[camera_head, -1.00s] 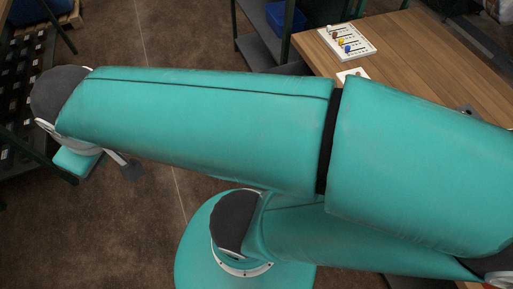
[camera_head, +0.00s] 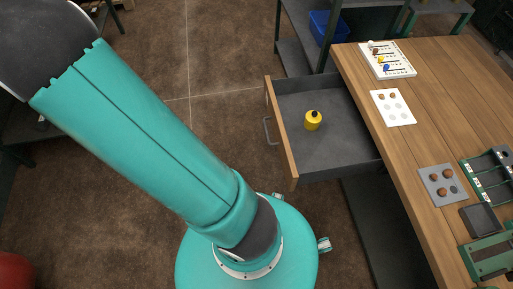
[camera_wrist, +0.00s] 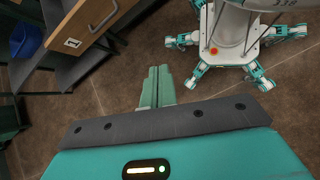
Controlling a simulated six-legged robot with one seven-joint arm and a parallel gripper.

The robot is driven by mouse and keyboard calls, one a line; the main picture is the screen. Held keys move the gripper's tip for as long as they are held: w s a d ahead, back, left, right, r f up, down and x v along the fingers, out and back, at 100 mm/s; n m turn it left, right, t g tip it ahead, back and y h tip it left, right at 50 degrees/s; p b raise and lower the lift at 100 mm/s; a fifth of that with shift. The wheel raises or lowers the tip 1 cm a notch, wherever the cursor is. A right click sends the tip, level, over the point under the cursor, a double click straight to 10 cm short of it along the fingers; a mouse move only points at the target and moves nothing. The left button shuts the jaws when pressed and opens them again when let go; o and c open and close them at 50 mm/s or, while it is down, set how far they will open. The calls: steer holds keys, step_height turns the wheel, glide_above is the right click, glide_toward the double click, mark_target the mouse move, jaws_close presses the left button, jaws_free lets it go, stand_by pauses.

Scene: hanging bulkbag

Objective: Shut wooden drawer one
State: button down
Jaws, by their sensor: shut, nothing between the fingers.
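The wooden drawer (camera_head: 281,135) stands pulled out from the left side of the workbench in the head view. Its wooden front carries a grey bar handle (camera_head: 268,131). In the wrist view the wooden front (camera_wrist: 92,22) shows at upper left with a small white label. My gripper (camera_wrist: 159,72) shows in the wrist view with its teal fingers together and empty, to the right of the drawer front and apart from it in the picture. My gripper is outside the head view.
The wooden workbench (camera_head: 420,125) holds a bead board (camera_head: 387,60), a white card (camera_head: 393,107), a grey tray (camera_head: 440,185) and green racks. A blue bin (camera_head: 328,27) sits on a shelf behind the drawer. Brown floor left of the drawer is open.

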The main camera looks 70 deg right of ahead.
steer(key=s+d+f+n+g+h, duration=0.2)
steer(key=s+d+f+g, duration=0.3)
steer(key=f, duration=0.4)
steer(key=n+g+h, duration=0.2)
steer(key=g+h, duration=0.1)
glide_toward(282, 151)
steer(key=x, duration=0.6)
steer(key=shift+s+d, duration=0.3)
steer(key=shift+s, duration=0.1)
